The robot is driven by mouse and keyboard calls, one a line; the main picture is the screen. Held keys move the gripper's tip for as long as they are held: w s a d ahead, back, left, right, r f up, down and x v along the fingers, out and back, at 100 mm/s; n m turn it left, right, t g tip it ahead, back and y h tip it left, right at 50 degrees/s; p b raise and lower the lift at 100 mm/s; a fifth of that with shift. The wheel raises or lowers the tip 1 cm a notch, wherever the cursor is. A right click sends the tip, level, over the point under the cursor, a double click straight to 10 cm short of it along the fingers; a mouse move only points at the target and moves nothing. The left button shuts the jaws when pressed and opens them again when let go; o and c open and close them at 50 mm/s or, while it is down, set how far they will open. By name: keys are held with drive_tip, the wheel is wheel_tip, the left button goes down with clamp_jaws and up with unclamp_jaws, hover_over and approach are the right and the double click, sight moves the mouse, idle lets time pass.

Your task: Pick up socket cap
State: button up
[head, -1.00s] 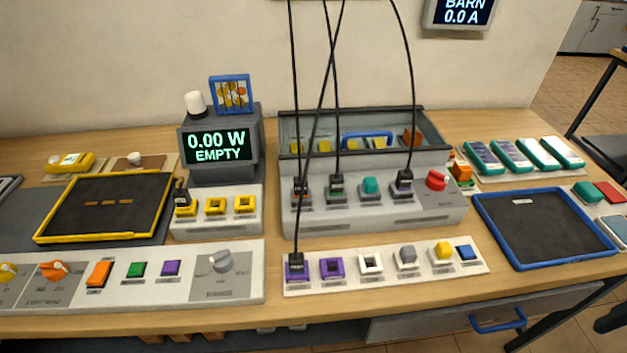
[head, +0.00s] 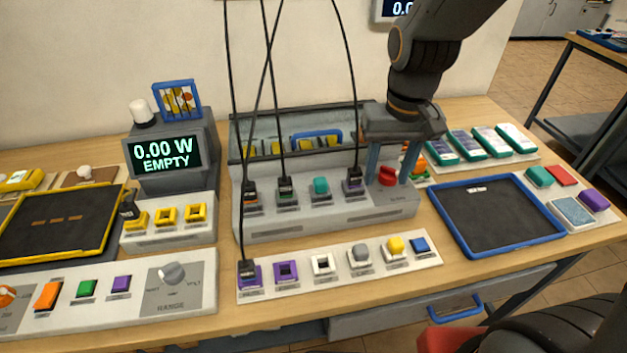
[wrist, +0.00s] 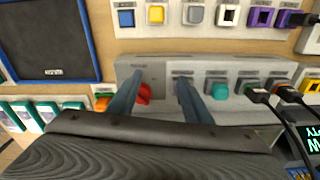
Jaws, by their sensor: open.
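Several coloured caps could be the socket cap, and I cannot tell which is meant. A teal cap (head: 320,187) sits on the grey console (head: 300,222); it also shows in the wrist view (wrist: 220,91). A grey cap (head: 361,254), a yellow cap (head: 395,246) and a blue cap (head: 420,245) sit on the white front strip. My gripper (head: 388,182) is open and empty, pointing down over the console's right end. A red knob (wrist: 144,93) shows between its fingers, close to one of them. The teal cap is outside the fingers.
Black cables (head: 349,120) hang down to plugs on the console and strip, one just left of my gripper. A blue-rimmed tray (head: 500,250) lies to the right. Teal-edged packs (head: 465,146) stand behind it. A display box (head: 163,155) reads EMPTY at left.

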wheel_tip(320, 180, up, 4)
drive_tip(key=n+p, duration=0.1)
drive_tip(key=n, duration=0.1)
hover_over(320, 180)
drive_tip(key=shift+d+f+g, duration=0.15)
drive_tip(key=shift+d+g, duration=0.25)
drive_tip(key=shift+d, duration=0.05)
drive_tip(key=shift+a, duration=0.35)
drive_tip(key=shift+f+p, duration=1.45)
drive_tip(key=shift+f, duration=2.35)
